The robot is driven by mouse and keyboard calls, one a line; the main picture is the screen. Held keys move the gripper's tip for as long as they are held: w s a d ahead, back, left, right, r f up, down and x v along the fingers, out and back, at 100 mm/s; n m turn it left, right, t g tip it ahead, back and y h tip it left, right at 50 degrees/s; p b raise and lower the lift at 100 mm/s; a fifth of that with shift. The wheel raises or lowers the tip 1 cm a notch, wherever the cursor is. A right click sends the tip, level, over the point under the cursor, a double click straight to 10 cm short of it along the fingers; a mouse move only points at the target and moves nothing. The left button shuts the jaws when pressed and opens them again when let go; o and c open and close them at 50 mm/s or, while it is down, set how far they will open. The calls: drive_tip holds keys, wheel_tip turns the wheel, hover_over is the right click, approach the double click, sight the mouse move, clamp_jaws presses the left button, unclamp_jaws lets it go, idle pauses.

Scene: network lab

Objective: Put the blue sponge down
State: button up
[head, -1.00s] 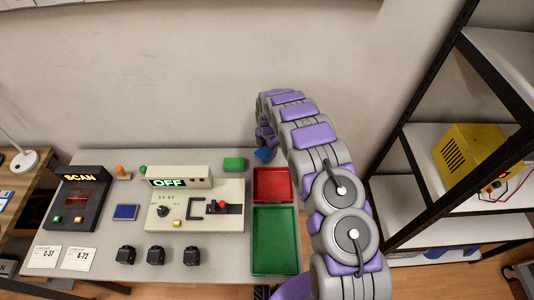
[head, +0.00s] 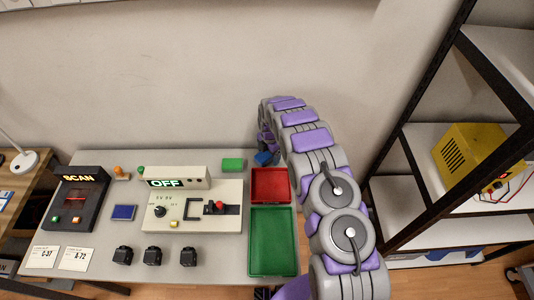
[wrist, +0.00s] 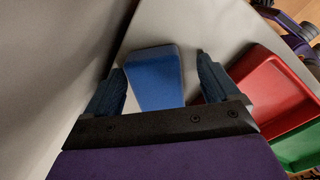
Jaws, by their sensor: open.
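The blue sponge (wrist: 154,78) lies on the grey table between the two fingers of my gripper (wrist: 160,85) in the wrist view. The fingers are apart, with a gap showing on both sides of the sponge. In the head view the blue sponge (head: 263,158) shows partly at the back of the table, beside my arm and behind the red tray (head: 271,184). My arm hides most of my gripper in the head view.
A green block (head: 232,164) lies left of the sponge. A green tray (head: 273,240) sits in front of the red tray. A panel marked OFF (head: 192,206), a SCAN device (head: 76,200) and several black blocks (head: 152,256) stand further left. The wall is close behind.

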wheel_tip(320, 180, up, 12)
drive_tip(key=p, duration=0.1)
drive_tip(key=shift+s+r, duration=0.15)
drive_tip(key=shift+s, duration=0.05)
idle(0.3)
wheel_tip(320, 180, up, 13)
drive_tip(key=m, duration=0.7)
hover_over(269, 154)
drive_tip(key=s+d, duration=0.7)
drive_tip(key=s, duration=0.1)
drive_tip(key=s+d+r+m+g, duration=0.1)
drive_tip(key=s+d+r+m, duration=0.2)
drive_tip(key=s+r+m, duration=0.7)
drive_tip(key=s+m, duration=0.1)
drive_tip(key=s, duration=0.8)
drive_tip(key=s+d+r+m, duration=0.1)
drive_tip(key=s+m, duration=0.3)
drive_tip(key=s, duration=0.8)
drive_tip(key=s+d+r+m+g, duration=0.1)
drive_tip(key=s+r+m, duration=0.2)
drive_tip(key=s, duration=0.8)
drive_tip(key=shift+s+d+r+m, duration=0.15)
drive_tip(key=shift+s+d+m, duration=0.1)
drive_tip(key=shift+m, duration=0.45)
